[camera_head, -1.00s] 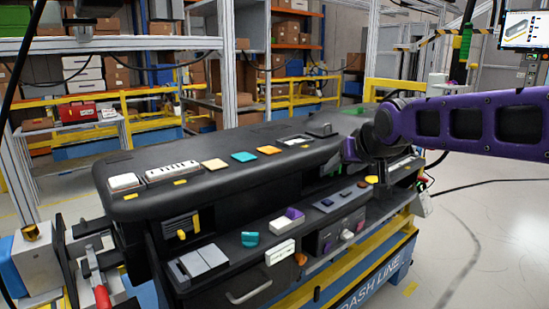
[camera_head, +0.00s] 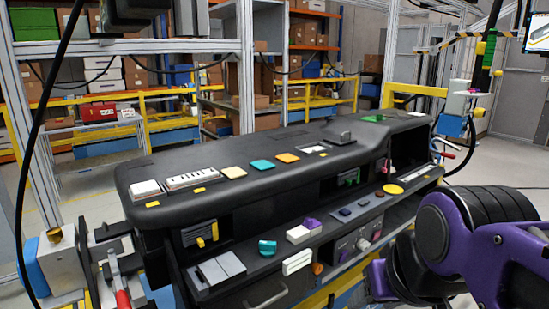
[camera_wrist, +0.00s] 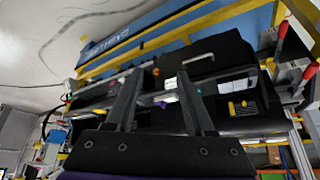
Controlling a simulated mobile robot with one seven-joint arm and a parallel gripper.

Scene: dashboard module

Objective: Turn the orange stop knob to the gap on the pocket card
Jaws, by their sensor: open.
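The orange knob (camera_head: 318,268) is a small round piece on the front face of the black dashboard module, just right of a white block (camera_head: 297,262). It also shows in the wrist view (camera_wrist: 156,71), where the scene appears upside down. My gripper (camera_wrist: 160,74) is open and empty, its two dark fingers spread apart. In that view the knob appears between the fingertips, with space beyond them; I see no contact. In the head view my purple arm is at lower right, and the fingers cannot be made out. I cannot tell which piece is the pocket card.
The dashboard module (camera_head: 240,195) carries several coloured tiles on top and switches on its lower ledge. A yellow disc (camera_head: 393,189) and a white-and-purple block (camera_head: 304,230) sit on that ledge. A red-handled clamp (camera_head: 122,298) stands at left. Floor at far right is clear.

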